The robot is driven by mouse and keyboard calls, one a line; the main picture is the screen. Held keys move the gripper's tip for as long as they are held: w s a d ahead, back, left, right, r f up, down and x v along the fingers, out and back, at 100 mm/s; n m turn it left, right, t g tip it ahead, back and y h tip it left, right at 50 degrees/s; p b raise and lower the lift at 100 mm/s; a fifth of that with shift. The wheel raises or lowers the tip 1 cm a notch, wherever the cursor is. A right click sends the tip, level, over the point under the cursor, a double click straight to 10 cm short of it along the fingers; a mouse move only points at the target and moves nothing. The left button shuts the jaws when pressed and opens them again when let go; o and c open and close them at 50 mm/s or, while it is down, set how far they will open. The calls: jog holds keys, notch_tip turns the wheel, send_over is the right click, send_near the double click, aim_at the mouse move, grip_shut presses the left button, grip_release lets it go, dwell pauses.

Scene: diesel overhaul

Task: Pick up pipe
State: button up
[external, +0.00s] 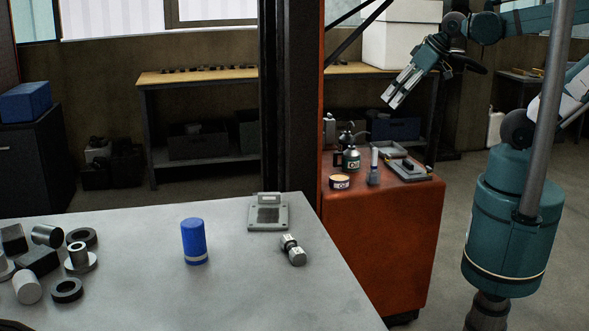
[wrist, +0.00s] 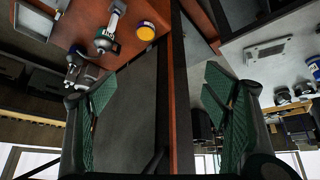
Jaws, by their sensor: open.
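No part is plainly marked as the pipe, and I cannot tell which one it is. Pipe-like parts on the grey table (external: 135,280) are a short metallic cylinder (external: 47,235) at the left and a small light grey fitting (external: 292,249) lying near the right edge. My gripper (external: 394,95) is high above the red cabinet, to the right of the table and apart from these parts. In the wrist view its two green-padded fingers (wrist: 160,78) are spread with nothing between them.
A blue cylinder (external: 194,241) stands mid-table, with a grey plate (external: 268,213) behind it. Dark rings (external: 67,290) and blocks crowd the left. The red cabinet (external: 375,235) holds an oil can (external: 351,158), a tin (external: 339,182) and a tray. A dark post (external: 292,100) rises behind the table.

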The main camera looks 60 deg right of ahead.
jog(key=w+a+n+g+y, duration=0.1)
jog(key=w+a, duration=0.3)
jog(key=a, duration=0.2)
jog(key=w+a+n+g, duration=0.1)
jog(key=w+a+n, duration=0.1)
jog(key=w+a, duration=0.3)
jog(key=n+g+h+p, duration=0.1)
jog(key=n+g, duration=0.4)
jog(key=n, duration=0.2)
send_over(294, 246)
jog(key=f, duration=1.8)
jog(key=shift+w+d+f, duration=0.25)
jog(key=shift+d+f, duration=0.1)
jog(key=shift+f, duration=0.05)
jog(key=shift+s+a+f, duration=0.25)
jog(key=shift+a+f, duration=0.05)
jog(key=shift+a, duration=0.1)
jog(key=shift+f, duration=0.15)
jog(key=shift+f, duration=1.15)
